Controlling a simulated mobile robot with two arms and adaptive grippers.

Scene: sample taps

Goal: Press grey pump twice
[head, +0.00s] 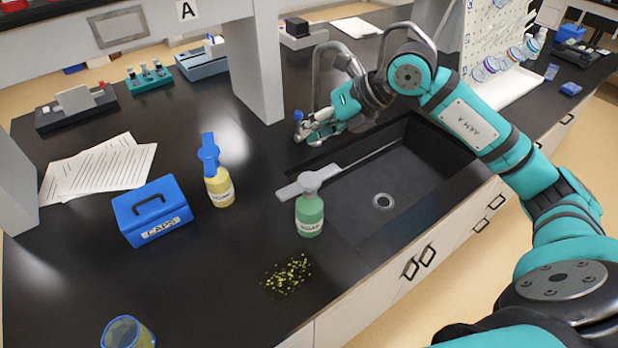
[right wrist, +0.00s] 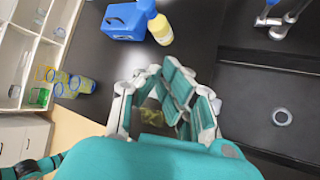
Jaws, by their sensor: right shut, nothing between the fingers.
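The grey pump (head: 311,180) tops a green bottle (head: 309,216) that stands upright on the black bench at the sink's front left corner. My right gripper (head: 303,134) is shut and empty. In the head view it appears behind and above the grey pump, apart from it, near the tap. In the right wrist view the closed fingers (right wrist: 160,72) fill the middle, and I cannot make out the green bottle there. My left gripper is not in view.
A yellow bottle with a blue pump (head: 218,185) stands left of the green one, beside a blue caps box (head: 152,211). Yellow-green crumbs (head: 287,275) lie in front. The dark sink (head: 400,185) is at right. A glass (head: 128,332) stands near the front edge.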

